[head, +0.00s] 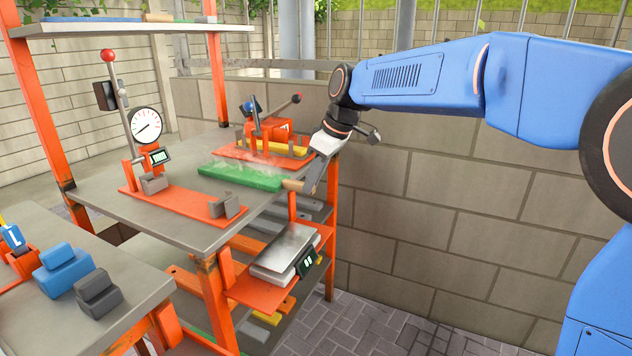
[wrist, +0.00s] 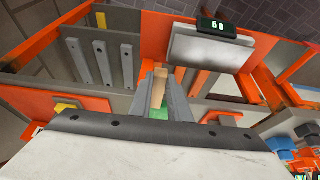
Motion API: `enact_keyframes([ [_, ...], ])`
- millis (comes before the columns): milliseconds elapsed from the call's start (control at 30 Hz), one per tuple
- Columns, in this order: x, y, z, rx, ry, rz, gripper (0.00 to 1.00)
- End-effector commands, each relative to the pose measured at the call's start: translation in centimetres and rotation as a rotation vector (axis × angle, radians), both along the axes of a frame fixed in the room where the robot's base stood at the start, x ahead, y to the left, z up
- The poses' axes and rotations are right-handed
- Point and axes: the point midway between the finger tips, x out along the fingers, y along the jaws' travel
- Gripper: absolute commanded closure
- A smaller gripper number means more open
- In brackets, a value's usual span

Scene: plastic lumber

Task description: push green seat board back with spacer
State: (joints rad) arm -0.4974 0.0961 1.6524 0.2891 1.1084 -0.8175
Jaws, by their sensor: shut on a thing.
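The green seat board (head: 240,177) lies flat on the grey bench top (head: 180,215), near its right end, in front of an orange clamp fixture. A whitish haze hangs over its back side. My gripper (head: 308,186) is at the right edge of the bench, pointing down. It is shut on a tan wooden spacer (head: 294,186), whose left end is at the board's right end; I cannot tell whether they touch. In the wrist view the spacer (wrist: 160,82) sits between the two grey fingers, with a patch of green (wrist: 158,113) behind them.
The clamp fixture (head: 270,140) with its lever stands behind the board. A gauge stand (head: 146,125) on an orange base is to the left. Lower shelves hold grey boards and a flat metal plate (head: 285,250) with a display. A block wall (head: 450,200) stands behind the arm.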

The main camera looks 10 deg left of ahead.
Motion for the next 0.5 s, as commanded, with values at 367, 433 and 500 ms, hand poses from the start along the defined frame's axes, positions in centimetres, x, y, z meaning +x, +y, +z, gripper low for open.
enact_keyframes([
  [367,0.4,1.2,0.1,0.001,-0.001,0.002,1.0],
  [433,0.5,1.4,0.0,0.001,-0.001,0.002,1.0],
  [500,0.6,1.6,0.0,0.0,-0.001,0.002,1.0],
])
